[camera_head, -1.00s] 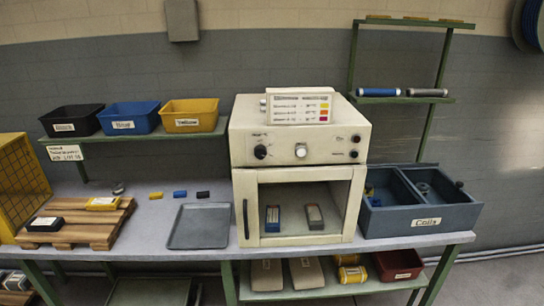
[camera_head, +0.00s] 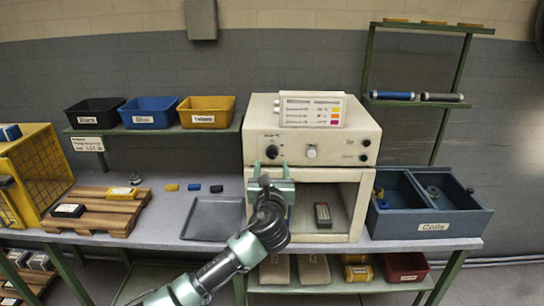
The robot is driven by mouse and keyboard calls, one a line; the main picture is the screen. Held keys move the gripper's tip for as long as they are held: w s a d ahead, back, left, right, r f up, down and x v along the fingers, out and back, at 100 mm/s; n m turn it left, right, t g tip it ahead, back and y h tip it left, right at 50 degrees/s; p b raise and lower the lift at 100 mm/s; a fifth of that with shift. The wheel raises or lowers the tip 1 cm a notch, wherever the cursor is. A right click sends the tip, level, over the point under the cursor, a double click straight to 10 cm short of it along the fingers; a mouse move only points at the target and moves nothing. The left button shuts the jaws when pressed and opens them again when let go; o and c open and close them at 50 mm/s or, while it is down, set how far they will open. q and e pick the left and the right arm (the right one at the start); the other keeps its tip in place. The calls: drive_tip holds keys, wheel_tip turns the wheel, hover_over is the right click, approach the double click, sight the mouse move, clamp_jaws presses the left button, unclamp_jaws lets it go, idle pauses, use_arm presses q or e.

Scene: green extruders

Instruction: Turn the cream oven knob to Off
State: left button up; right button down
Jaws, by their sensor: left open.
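The cream oven (camera_head: 368,127) stands on the bench with its lower chamber open at the front. Its front panel carries a dark knob (camera_head: 272,151) on the left and a pale cream knob (camera_head: 312,151) in the middle. The mark that the cream knob points to is too small to read. My left gripper (camera_head: 271,170) is open and empty, in front of the oven just below the dark knob and left of the cream knob. It appears apart from the cream knob. It hides the chamber's left side. My right gripper is not in view.
A labelled card (camera_head: 312,109) stands on the oven. A grey block (camera_head: 322,215) sits in the chamber. A blue-grey Coils bin (camera_head: 435,225) stands to the right, and a grey tray (camera_head: 212,218) to the left. Black, blue and yellow bins sit on the left shelf (camera_head: 150,131).

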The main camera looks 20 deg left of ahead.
sight(272, 155)
use_arm(q)
drive_tip(key=p+x, duration=0.1)
drive_tip(key=x, duration=0.5)
drive_tip(key=shift+w+f, duration=0.15)
drive_tip(key=shift+w, duration=0.05)
clamp_jaws()
